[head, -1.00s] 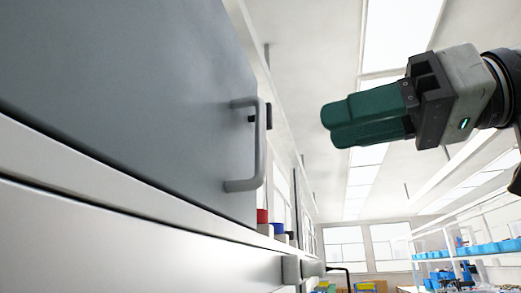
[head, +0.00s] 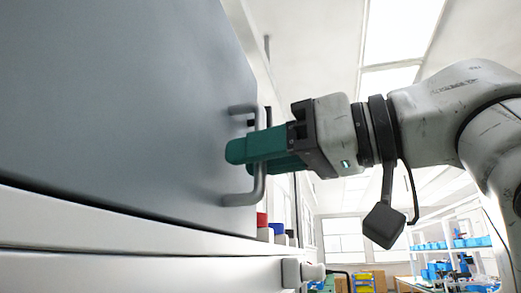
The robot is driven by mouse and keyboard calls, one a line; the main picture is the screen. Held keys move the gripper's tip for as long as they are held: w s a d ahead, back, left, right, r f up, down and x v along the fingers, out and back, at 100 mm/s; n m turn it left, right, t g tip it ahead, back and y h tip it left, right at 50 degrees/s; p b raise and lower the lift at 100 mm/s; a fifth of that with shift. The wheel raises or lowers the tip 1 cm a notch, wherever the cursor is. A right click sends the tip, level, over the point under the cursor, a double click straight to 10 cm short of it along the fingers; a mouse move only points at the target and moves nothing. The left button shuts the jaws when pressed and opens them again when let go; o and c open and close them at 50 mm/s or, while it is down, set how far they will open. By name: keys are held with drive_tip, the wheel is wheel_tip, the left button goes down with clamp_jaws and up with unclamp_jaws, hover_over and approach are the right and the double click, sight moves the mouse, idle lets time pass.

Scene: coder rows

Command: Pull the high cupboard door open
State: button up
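The high cupboard door (head: 120,100) is a flat blue-grey panel filling the left of the head view. It looks closed against its frame. Its grey bar handle (head: 258,188) stands upright near the door's right edge. My gripper (head: 245,154) comes in from the right with its green fingers at the middle of the handle. The near finger crosses in front of the bar and hides part of it. The far finger shows partly behind and below it. The bar appears to lie between the fingers, but I cannot tell whether they press on it.
A pale ledge (head: 120,225) runs below the door, with a second handle (head: 300,272) lower down. Red and blue items (head: 262,220) sit just beyond the door's edge. Shelves with blue bins (head: 450,245) stand far off at the right. The air right of the door holds only my arm.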

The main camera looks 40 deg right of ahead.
drive_tip(key=shift+c, duration=0.2)
clamp_jaws()
drive_tip(key=shift+s+d+f, duration=0.1)
idle(0.4)
